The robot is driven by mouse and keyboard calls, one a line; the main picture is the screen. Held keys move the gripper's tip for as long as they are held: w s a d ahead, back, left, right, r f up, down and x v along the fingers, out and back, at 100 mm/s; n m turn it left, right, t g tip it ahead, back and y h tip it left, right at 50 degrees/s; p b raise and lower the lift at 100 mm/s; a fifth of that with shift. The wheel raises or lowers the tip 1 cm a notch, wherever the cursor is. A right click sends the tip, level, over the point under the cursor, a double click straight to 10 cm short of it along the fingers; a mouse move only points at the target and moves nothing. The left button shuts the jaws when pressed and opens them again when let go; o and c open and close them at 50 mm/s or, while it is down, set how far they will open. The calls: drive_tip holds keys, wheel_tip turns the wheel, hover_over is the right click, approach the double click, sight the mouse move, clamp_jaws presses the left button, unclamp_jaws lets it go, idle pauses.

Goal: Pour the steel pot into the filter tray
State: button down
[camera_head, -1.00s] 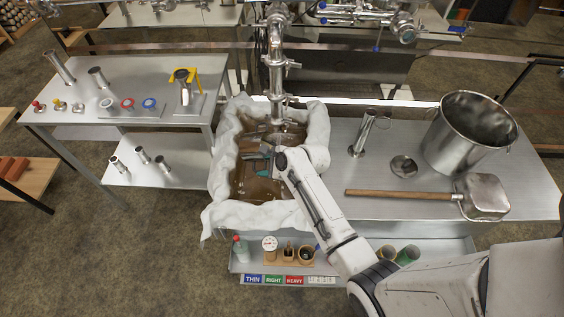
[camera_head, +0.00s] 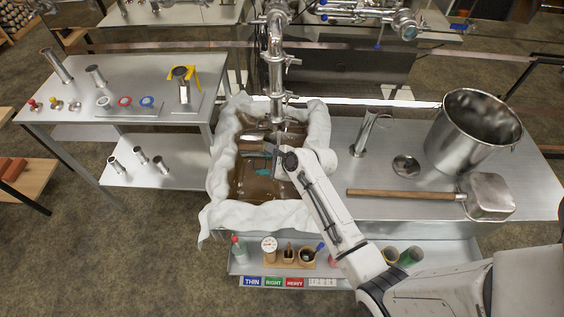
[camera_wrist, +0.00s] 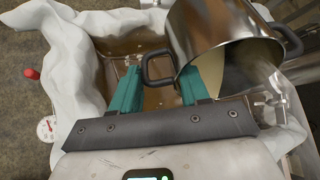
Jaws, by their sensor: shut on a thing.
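The steel pot (camera_wrist: 208,35) is in the wrist view, strongly tilted over the filter tray, its mouth towards the lower right. Pale brown shows inside its rim, and a shiny, partly clear shape lies by the mouth; I cannot tell whether it is flowing liquid. My gripper (camera_wrist: 165,74), with teal fingers, is shut on the pot's dark loop handle (camera_wrist: 154,68). The filter tray is lined with bunched white cloth (camera_head: 221,165) and holds brown liquid (camera_head: 255,185); the cloth also shows in the wrist view (camera_wrist: 65,65). My arm mostly hides the pot in the head view.
A steel pipe (camera_head: 276,60) stands just behind the tray. A large steel bucket (camera_head: 470,135), a long-handled scoop (camera_head: 488,196) and a small steel jug (camera_head: 368,135) are on the right bench. A table (camera_head: 65,113) with fittings stands left.

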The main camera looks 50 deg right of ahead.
drive_tip(key=shift+s+d+t+y+b, duration=0.35)
drive_tip(key=shift+s+t+b, duration=0.45)
drive_tip(key=shift+b, duration=1.65)
drive_tip(key=shift+s+d+r+m+t+y+b, duration=0.1)
drive_tip(key=shift+m+t+y+b, duration=0.1)
drive_tip(key=shift+t+b, duration=0.7)
drive_tip(key=shift+s+r+m+t+y+b, duration=0.15)
drive_tip(key=shift+t+b, duration=0.35)
drive_tip(key=shift+b, duration=0.8)
drive_tip(key=shift+w, duration=0.1)
